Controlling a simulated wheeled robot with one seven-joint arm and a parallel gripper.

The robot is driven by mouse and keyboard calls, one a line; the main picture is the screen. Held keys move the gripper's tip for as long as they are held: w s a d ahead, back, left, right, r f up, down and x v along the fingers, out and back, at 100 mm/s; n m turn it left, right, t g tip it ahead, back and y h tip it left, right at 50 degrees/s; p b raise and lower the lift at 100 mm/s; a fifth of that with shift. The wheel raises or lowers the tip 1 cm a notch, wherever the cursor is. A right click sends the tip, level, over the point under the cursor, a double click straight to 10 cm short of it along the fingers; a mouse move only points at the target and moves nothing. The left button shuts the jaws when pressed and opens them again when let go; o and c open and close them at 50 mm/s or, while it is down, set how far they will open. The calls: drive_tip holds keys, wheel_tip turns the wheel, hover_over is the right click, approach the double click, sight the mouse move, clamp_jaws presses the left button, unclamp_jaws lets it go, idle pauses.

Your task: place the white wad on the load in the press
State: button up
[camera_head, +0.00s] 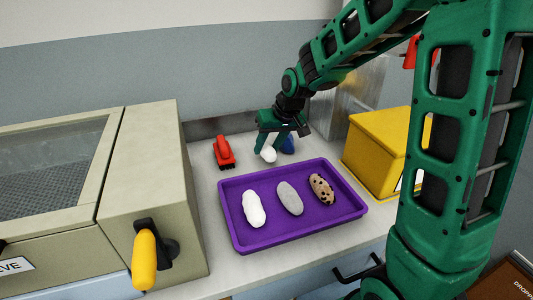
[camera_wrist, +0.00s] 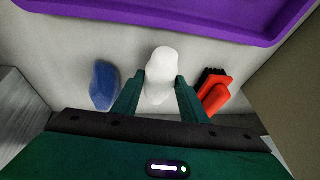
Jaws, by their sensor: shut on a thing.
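My gripper (camera_head: 268,146) is shut on a white wad (camera_head: 268,154) above the counter, behind the purple tray. In the wrist view the white wad (camera_wrist: 160,68) shows between the two fingers of my gripper (camera_wrist: 160,82). I cannot tell whether the wad touches the counter. Another white wad (camera_head: 254,208) lies in the tray at its left. I see nothing that I can surely name as the press or its load.
The purple tray (camera_head: 240,236) also holds a grey wad (camera_head: 290,198) and a speckled wad (camera_head: 321,188). A blue lump (camera_head: 288,145) and a red brush (camera_head: 223,152) flank my gripper. A cream machine (camera_head: 150,170) stands left, a yellow box (camera_head: 378,150) right.

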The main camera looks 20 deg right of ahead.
drive_tip(key=shift+f, duration=1.3)
drive_tip(key=o, duration=1.1)
drive_tip(key=v, duration=1.2)
